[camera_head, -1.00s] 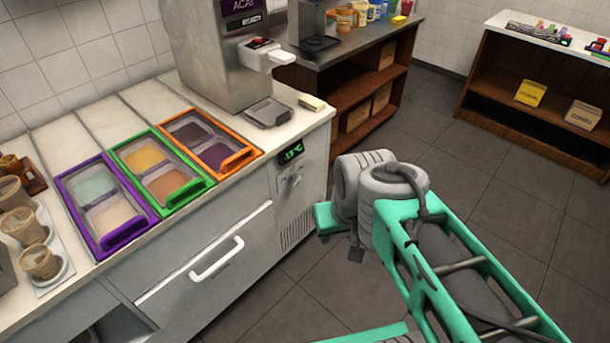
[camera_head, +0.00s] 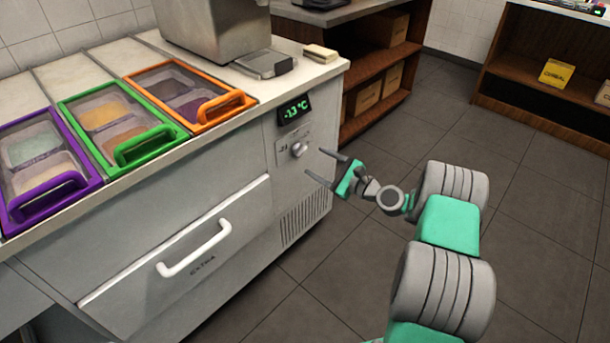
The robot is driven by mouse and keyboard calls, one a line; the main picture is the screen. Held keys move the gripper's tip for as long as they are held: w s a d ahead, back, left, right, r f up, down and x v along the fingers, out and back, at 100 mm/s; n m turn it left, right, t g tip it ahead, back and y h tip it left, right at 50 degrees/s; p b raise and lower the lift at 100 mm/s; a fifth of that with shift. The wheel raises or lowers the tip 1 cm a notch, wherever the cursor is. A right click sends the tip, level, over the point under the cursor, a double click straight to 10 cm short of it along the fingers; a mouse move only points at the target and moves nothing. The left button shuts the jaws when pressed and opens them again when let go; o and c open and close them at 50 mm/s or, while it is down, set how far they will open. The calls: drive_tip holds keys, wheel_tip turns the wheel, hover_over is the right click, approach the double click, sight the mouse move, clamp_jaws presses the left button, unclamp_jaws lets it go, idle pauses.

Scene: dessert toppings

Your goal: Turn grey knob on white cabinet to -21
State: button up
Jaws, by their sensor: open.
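The grey knob (camera_head: 299,149) is on the front of the white cabinet (camera_head: 160,245), near its right end. A display (camera_head: 294,109) above it reads about -13 °C. A small label with "-21" is printed left of the knob; its other markings are too small to read. My gripper (camera_head: 320,168) is open and empty. Its two dark fingers point left toward the knob, just right of and slightly below it in the picture. A gap shows between the fingertips and the knob.
A white drawer handle (camera_head: 194,248) sticks out from the cabinet's front. Framed topping lids in purple (camera_head: 95,187), green (camera_head: 178,133) and orange (camera_head: 242,100) line the counter top. A wooden shelf (camera_head: 380,62) stands behind. Floor (camera_head: 480,130) is open to the right.

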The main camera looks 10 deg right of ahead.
sight(303, 152)
drive_tip(key=shift+m+t, duration=0.4)
drive_tip(key=shift+m, duration=0.2)
drive_tip(key=x, duration=0.2)
drive_tip(key=b+x, duration=0.1)
drive_tip(key=x, duration=0.4)
drive_tip(key=shift+w+d+f, duration=0.25)
drive_tip(key=shift+w+f, duration=0.05)
drive_tip(key=c, duration=1.4)
